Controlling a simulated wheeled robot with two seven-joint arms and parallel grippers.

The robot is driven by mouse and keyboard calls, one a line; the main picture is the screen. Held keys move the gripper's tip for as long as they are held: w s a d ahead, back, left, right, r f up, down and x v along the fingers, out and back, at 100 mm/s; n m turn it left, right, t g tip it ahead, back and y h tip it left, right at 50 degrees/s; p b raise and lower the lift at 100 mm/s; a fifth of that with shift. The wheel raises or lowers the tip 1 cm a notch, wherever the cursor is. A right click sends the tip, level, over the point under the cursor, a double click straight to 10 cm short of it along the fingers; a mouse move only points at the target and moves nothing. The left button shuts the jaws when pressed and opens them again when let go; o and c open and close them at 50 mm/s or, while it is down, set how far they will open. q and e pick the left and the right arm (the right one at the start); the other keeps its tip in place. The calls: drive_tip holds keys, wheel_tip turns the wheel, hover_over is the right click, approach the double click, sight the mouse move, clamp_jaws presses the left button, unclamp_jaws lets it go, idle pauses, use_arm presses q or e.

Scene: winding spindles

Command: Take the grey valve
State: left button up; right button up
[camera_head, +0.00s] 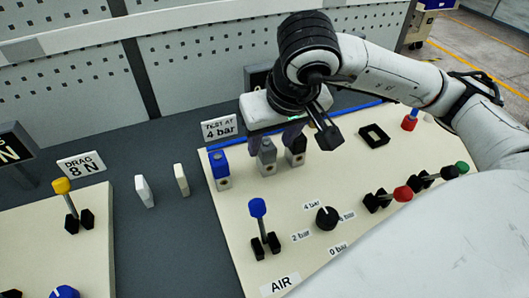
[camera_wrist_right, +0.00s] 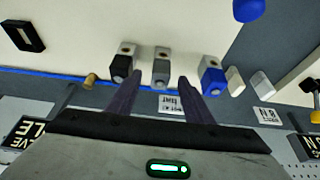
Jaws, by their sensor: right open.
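The grey valve (camera_head: 266,157) stands upright on the cream panel, between a blue valve (camera_head: 220,172) on its left and a black valve (camera_head: 296,152) on its right. My right gripper (camera_head: 272,140) reaches down to it from above. In the right wrist view my right gripper (camera_wrist_right: 160,78) is open, with one finger on each side of the grey valve (camera_wrist_right: 161,72). I cannot tell whether the fingers touch it. The black valve (camera_wrist_right: 122,68) and the blue valve (camera_wrist_right: 212,82) lie outside the fingers. My left gripper is not in view.
A sign reading "TEST AT 4 bar" (camera_head: 219,129) stands behind the blue valve. In front are a blue-topped lever (camera_head: 258,209) and a black dial (camera_head: 327,218). A black square frame (camera_head: 374,135) lies right of the valves. Two pale blocks (camera_head: 145,191) stand left of the panel.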

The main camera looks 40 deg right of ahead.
drive_tip(key=p+x, duration=0.1)
drive_tip(key=x, duration=0.5)
drive_tip(key=shift+a, duration=0.1)
drive_tip(key=shift+c, duration=0.2)
clamp_jaws()
drive_tip(key=shift+r, duration=0.1)
